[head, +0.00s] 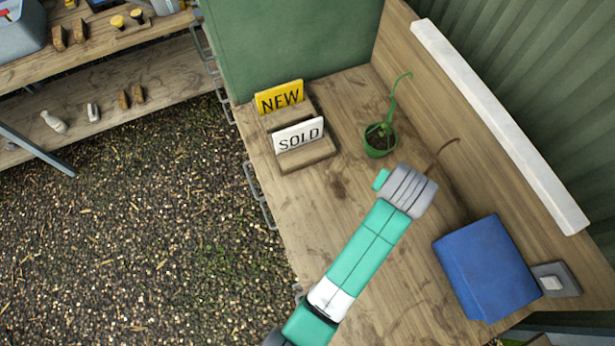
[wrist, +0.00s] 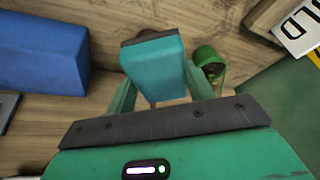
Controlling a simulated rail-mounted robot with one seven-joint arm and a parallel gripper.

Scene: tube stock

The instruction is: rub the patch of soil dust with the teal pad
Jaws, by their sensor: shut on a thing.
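The teal pad (wrist: 153,68) is a block held between the two green fingers of my gripper (wrist: 160,88) in the wrist view. My gripper is shut on it, above the wooden bench. In the head view my own arm hides most of the gripper and pad. A small brown shape (wrist: 148,33) shows just past the pad's far edge in the wrist view; I cannot tell if it is the soil dust. In the head view a dark brown smudge (head: 338,187) lies on the bench left of my arm; it may be dust or a wood stain.
A green pot (head: 379,141) with a seedling stands close to my gripper. The SOLD and NEW signs (head: 299,136) stand in a wooden holder behind left. A blue box (head: 485,267) is at right, beside a grey plate (head: 556,281). A backboard edges the bench.

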